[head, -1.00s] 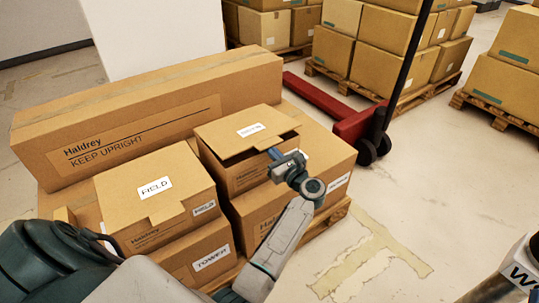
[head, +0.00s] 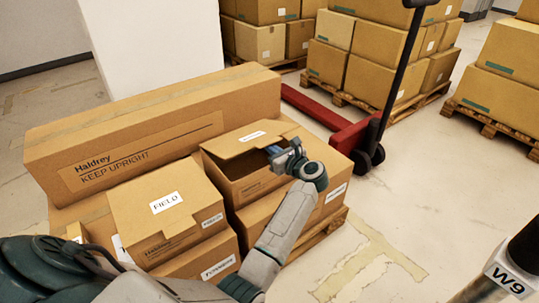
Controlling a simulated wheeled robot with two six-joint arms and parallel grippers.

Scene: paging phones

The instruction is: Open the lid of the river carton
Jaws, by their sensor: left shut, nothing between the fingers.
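The carton with the part-raised lid (head: 262,130) stands right of the FIELD carton. The label on this lid is too small to read. The lid tilts up at its near edge, and the dark inside of the carton (head: 236,188) shows beneath it. My left gripper (head: 272,152) is shut and empty at the lid's near right edge, beside the opening; I cannot tell if it touches the lid. My left arm crosses in front of the carton's right side. My right gripper is not in view.
The FIELD carton (head: 153,205) is closed, on top of another carton at the left. A long Haldrey box (head: 150,125) lies behind. A red pallet jack (head: 345,137) and loaded pallets stand further back. A W9-labelled object (head: 510,280) is at the lower right.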

